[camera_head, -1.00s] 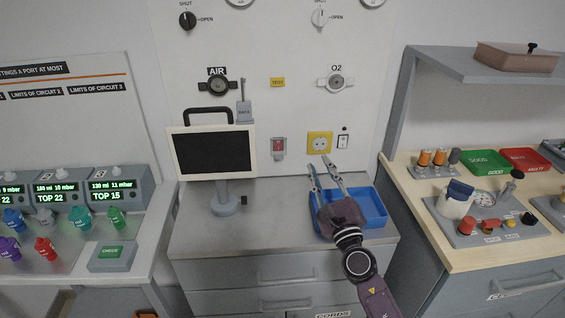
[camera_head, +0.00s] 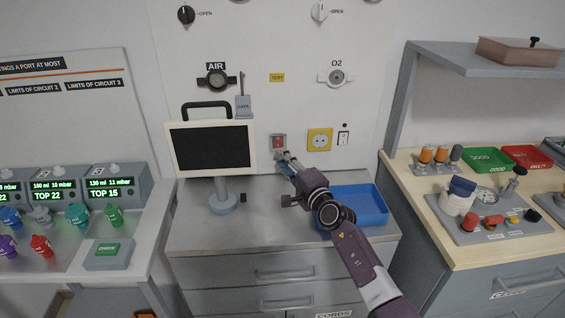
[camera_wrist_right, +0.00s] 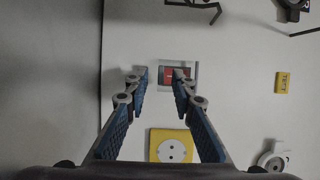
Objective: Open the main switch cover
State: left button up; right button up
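The main switch is a small red switch in a pale frame (camera_head: 278,140) on the white wall panel, left of the yellow socket. Its cover looks clear and lies over the red part; I cannot make out its edges well. It also shows in the right wrist view (camera_wrist_right: 182,76), straight ahead. My right gripper (camera_head: 285,156) is just below and in front of it in the head view. In the right wrist view my right gripper (camera_wrist_right: 160,75) is open, with nothing between its fingers. Its right fingertip overlaps the switch; contact cannot be told. My left gripper is not in view.
A yellow socket (camera_head: 320,140) and a light switch (camera_head: 343,138) are to the right. A monitor (camera_head: 212,150) stands left on the grey cabinet top (camera_head: 262,225). A blue tray (camera_head: 365,205) lies right, partly behind my right arm. The middle of the cabinet top is clear.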

jog(key=shift+w+a, duration=0.2)
jog(key=shift+w, duration=0.3)
grip_shut()
